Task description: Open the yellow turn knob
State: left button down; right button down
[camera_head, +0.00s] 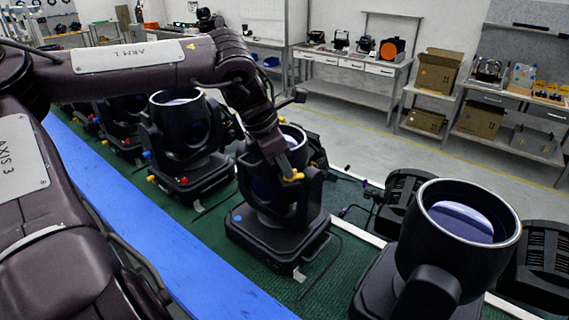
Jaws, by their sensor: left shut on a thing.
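A yellow turn knob (293,177) sits on the side of the middle black par can (270,215). My left gripper (288,173) reaches down from the upper left and is shut on the yellow knob. The fingertips cover part of the knob, and my arm hides part of the can's upper body. The can stands upright on its base on the green surface. A small blue knob (237,218) shows on its base. My right gripper is not in view.
Another par can (185,135) with yellow, red and blue knobs stands to the left. A large can (465,230) stands at the front right. A blue strip (150,225) runs along the green conveyor-like surface (290,290). Shelves with boxes (438,72) stand behind.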

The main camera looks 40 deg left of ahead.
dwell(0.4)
pick_arm(q)
jog(key=c, duration=1.5)
grip_release()
jog(key=shift+c, duration=0.2)
jog(key=shift+a+r, duration=0.1)
jog(key=shift+r, duration=0.2)
jog(key=b+v, duration=0.2)
jog(key=v, duration=0.5)
jog(key=shift+s+b, duration=0.15)
jog(key=shift+b, duration=0.2)
